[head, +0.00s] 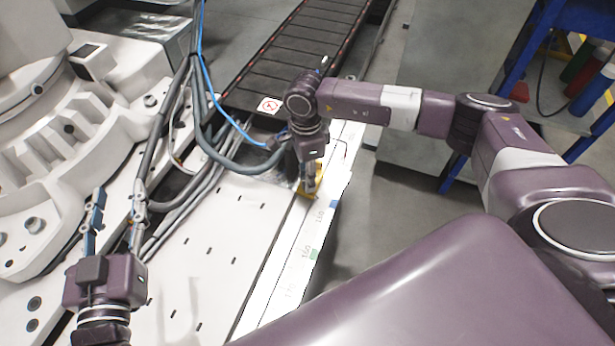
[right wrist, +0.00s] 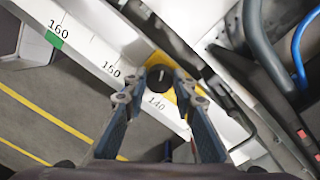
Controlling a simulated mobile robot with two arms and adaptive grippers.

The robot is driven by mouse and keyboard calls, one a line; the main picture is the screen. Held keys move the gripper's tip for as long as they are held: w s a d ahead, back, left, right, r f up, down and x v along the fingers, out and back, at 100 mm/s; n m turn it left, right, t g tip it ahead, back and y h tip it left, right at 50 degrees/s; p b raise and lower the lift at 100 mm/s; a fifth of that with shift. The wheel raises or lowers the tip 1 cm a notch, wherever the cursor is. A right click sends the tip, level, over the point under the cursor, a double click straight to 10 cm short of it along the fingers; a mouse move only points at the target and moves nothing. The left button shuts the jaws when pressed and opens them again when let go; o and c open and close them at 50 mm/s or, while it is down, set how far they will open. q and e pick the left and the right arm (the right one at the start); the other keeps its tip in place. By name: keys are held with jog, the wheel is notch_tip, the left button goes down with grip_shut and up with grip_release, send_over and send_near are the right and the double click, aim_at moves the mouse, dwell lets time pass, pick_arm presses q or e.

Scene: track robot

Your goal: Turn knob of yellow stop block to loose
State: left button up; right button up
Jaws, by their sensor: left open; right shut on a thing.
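The yellow stop block (head: 316,190) sits on the white scale rail (head: 300,255), mostly hidden in the head view by my right gripper (head: 309,180). In the right wrist view the yellow block (right wrist: 158,60) shows near the 140 and 150 marks. Its round black knob (right wrist: 160,80) has a light line on top. My right gripper (right wrist: 160,92) points down at the block and is shut on the knob, one finger on each side. My left gripper (head: 117,200) is open and empty over the white table at the lower left.
A dark conveyor (head: 305,50) runs behind the block. Grey hoses and a blue cable (head: 222,115) hang close to my right gripper. A large white machine (head: 75,130) stands at the left. Open floor (head: 400,220) lies to the right of the rail.

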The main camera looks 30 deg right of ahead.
jog(key=shift+n, duration=0.3)
dwell(0.4)
jog(key=o, duration=1.2)
jog(key=shift+c, duration=0.2)
notch_tip(320, 180, up, 12)
jog(key=shift+w, duration=0.3)
